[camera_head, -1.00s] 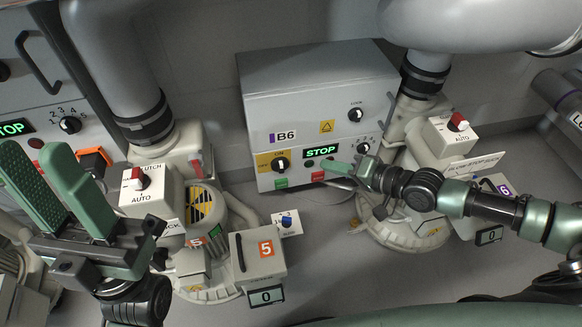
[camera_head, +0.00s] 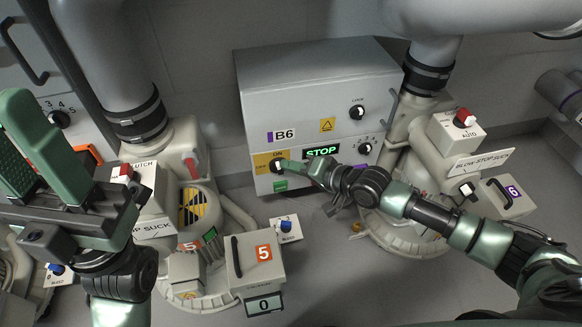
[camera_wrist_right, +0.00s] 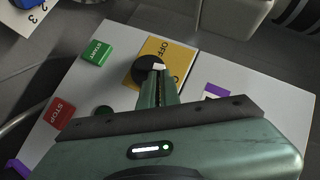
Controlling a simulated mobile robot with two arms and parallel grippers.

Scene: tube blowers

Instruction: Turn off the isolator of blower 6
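The B6 control box (camera_head: 350,95) stands on the floor in the middle of the head view. Its isolator is a black knob with a white bar (camera_head: 277,165) on a yellow plate (camera_head: 262,161) at the box's left front. ON is printed above the knob and OFF to its left. My right gripper (camera_head: 284,164) has its fingertips at the knob. In the wrist view the fingers (camera_wrist_right: 160,78) are close together, with the white bar (camera_wrist_right: 158,66) at their tips; a firm grip cannot be made out. My left gripper (camera_head: 10,128) is open and empty at the left.
The B6 display (camera_head: 321,151) reads STOP. A green START button (camera_wrist_right: 96,52) and a red STOP button (camera_wrist_right: 60,112) lie near the fingers in the wrist view. Blower 5's box (camera_head: 255,262) is below left. Blower 6's box (camera_head: 507,195) is at the right.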

